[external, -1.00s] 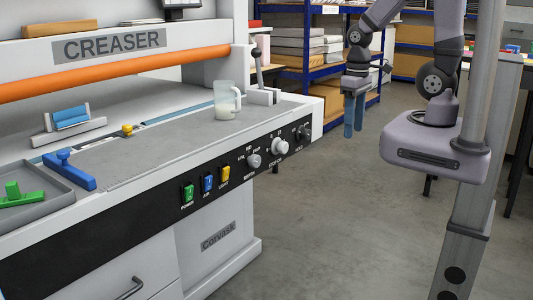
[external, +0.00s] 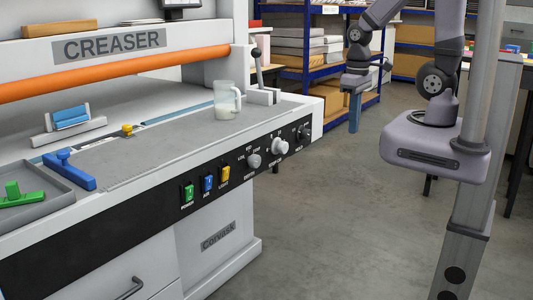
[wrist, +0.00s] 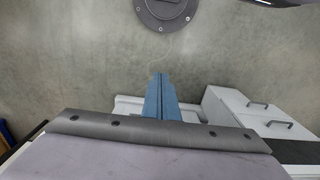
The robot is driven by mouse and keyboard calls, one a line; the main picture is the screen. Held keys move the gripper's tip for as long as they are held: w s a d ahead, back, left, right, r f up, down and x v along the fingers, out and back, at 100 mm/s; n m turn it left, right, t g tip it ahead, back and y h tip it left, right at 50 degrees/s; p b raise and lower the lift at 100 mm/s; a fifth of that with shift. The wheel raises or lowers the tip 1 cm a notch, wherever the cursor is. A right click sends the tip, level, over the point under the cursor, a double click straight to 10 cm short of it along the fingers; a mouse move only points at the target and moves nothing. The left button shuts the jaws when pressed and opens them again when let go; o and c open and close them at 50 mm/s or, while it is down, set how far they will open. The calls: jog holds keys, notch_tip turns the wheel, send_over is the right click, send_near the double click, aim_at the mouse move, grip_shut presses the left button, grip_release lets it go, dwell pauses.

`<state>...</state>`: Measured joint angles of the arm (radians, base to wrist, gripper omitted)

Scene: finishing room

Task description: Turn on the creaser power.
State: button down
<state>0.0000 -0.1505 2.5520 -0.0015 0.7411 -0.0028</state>
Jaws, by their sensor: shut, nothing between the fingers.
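The creaser (external: 115,43) is a large white machine with an orange roller, at the left of the external view. Its black front panel carries a green switch marked POWER (external: 187,194), a blue switch (external: 208,184) and a yellow switch (external: 224,173). My gripper (external: 354,113) hangs pointing down, right of the machine and well apart from the switches. Its blue fingers are together and empty. In the wrist view the fingers (wrist: 161,94) are also together, over the floor, with nothing between them. The switches do not show in the wrist view.
Grey knobs (external: 280,146) stick out of the panel to the right of the switches. A clear mug (external: 227,100) and a lever (external: 258,70) stand on the machine top. A grey tray (external: 62,203) sits at the left. Blue shelving (external: 309,60) is behind my arm. The floor between is free.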

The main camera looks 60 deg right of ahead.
notch_tip(320, 180, up, 5)
jog(key=w+a+f+t+y+b, duration=0.2)
jog(key=w+a+t+y+b, duration=0.5)
jog(key=w+a, duration=1.3)
jog(key=w+a+r+m+t+b, duration=0.1)
jog(key=a+r+m+t+b, duration=0.25)
jog(key=a+b, duration=0.5)
jog(key=a+r+m+t+b, duration=0.2)
jog(key=a+m+t+b, duration=0.25)
jog(key=a, duration=0.65)
jog(key=s+a+f+m+t+h+b, duration=0.1)
jog(key=s+f+m+t+h+b, duration=0.15)
jog(key=s+m+h+b, duration=0.35)
jog(key=s+a+f+m+t+h+b, duration=0.1)
jog(key=s+f+m+t+b, duration=0.15)
jog(key=s+m+b, duration=0.35)
notch_tip(320, 180, down, 19)
jog(key=n+p, duration=0.2)
jog(key=shift+s+f, duration=0.15)
jog(key=shift+s, duration=0.2)
jog(key=shift+w, duration=0.1)
